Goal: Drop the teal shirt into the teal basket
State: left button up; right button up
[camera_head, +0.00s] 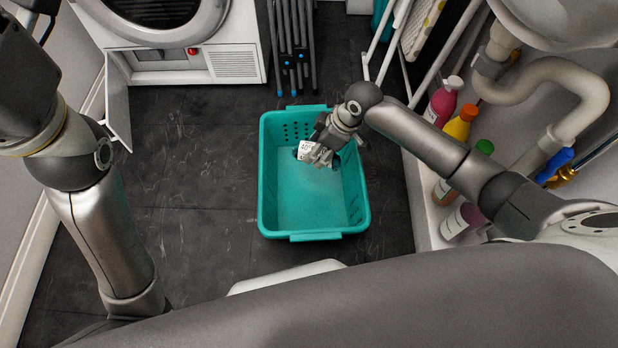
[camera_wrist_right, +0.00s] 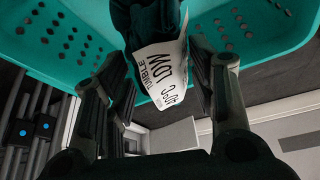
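The teal basket (camera_head: 268,190) stands on the dark floor in the middle of the head view. My right gripper (camera_head: 319,155) is over its far part, pointing down. It is closed around a dark teal cloth, the teal shirt (camera_wrist_right: 150,22), with a white care label (camera_head: 305,148). In the right wrist view the label (camera_wrist_right: 160,70) and the bunched cloth sit between the two fingers of the right gripper (camera_wrist_right: 165,80). Most of the shirt is hidden. The visible basket floor looks bare. My left arm comes down at the left of the head view; its gripper is out of sight.
A white dryer (camera_head: 235,45) with an open small flap (camera_head: 117,105) is at the back left. A folded grey rack (camera_head: 291,45) stands beside it. Several bottles (camera_head: 459,126) and a sink pipe (camera_head: 560,80) are at the right. The floor left of the basket is clear.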

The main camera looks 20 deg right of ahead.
jog(key=o, duration=0.4)
notch_tip(320, 180, up, 10)
jog(key=shift+r, duration=0.1)
dwell(0.4)
dwell(0.3)
